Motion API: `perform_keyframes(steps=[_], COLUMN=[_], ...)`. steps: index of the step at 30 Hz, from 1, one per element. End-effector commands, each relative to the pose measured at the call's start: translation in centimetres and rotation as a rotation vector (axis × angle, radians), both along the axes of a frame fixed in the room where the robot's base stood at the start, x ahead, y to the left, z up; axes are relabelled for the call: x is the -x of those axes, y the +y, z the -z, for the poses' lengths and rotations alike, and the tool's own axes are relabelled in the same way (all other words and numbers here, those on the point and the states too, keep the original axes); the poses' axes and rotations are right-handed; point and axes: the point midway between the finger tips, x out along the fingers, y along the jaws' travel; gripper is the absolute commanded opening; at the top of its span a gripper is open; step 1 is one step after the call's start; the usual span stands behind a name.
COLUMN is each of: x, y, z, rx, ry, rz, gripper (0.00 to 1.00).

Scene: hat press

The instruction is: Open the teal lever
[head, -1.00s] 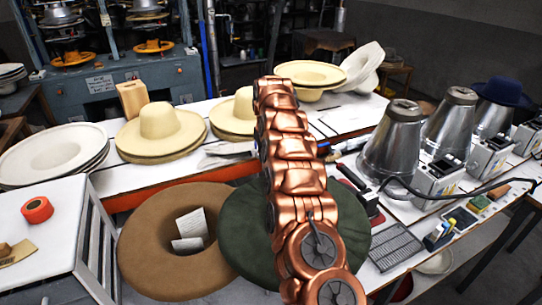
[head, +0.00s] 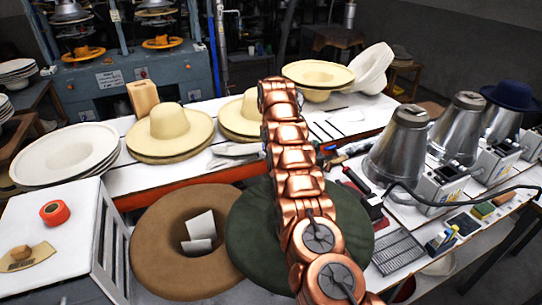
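I cannot make out a teal lever in the head view. My copper-coloured arm rises through the middle of the view, in front of the white worktable (head: 240,172). My gripper cannot be seen, so its fingers and anything in them are hidden.
Cream hats (head: 170,130) and silver cones (head: 398,145) stand on the worktable. A brown hat (head: 160,265) and a dark green hat (head: 252,250) lie low in front. A white cabinet with orange tape (head: 54,212) is at the left. A black cable (head: 440,203) crosses the right side.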

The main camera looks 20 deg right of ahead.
Motion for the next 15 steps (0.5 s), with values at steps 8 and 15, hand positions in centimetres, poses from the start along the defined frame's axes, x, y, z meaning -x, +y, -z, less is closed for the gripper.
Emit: perform_keyframes(steps=[8,15], x=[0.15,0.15], y=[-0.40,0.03], z=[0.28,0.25], rx=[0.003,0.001], ry=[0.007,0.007], rz=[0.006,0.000], gripper=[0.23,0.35])
